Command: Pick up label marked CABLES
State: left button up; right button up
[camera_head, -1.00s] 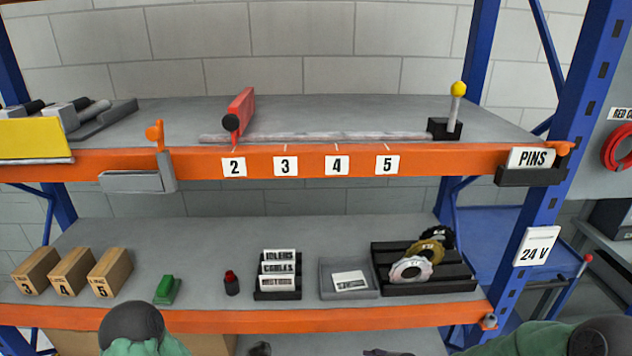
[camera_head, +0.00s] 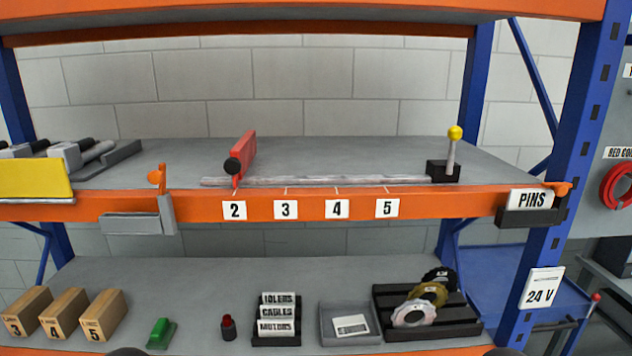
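The label marked CABLES (camera_head: 277,312) is a white card with dark lettering. It stands in a black holder (camera_head: 276,340) on the lower shelf, between the IDLERS label (camera_head: 278,298) behind and the MOTORS label (camera_head: 276,327) in front. Its lower part is hidden by the front label. Neither of my grippers shows now; only dark rounded tips of my arms touch the bottom edge of the view.
A grey tray with a white card (camera_head: 351,325) and a black rack (camera_head: 458,319) with several discs stand right of the holder. A red-capped item (camera_head: 228,327), a green block (camera_head: 161,333) and boxes (camera_head: 69,312) stand left. The orange upper shelf beam (camera_head: 440,204) runs above.

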aim_at(267, 311)
jog(key=k+j, duration=0.15)
jog(key=k, duration=0.35)
jog(key=k+j+u, duration=0.1)
jog(key=u, duration=0.25)
jog(key=k+j+u, duration=0.2)
jog(key=u, duration=0.15)
jog(key=k+j+u, duration=0.35)
jog(key=l+u, duration=0.1)
jog(key=u, duration=0.4)
jog(key=i+l+z, duration=0.1)
jog(key=z, duration=0.4)
jog(key=l+z, duration=0.1)
jog(key=z, duration=0.4)
jog(key=i+z, duration=0.15)
jog(key=z, duration=0.35)
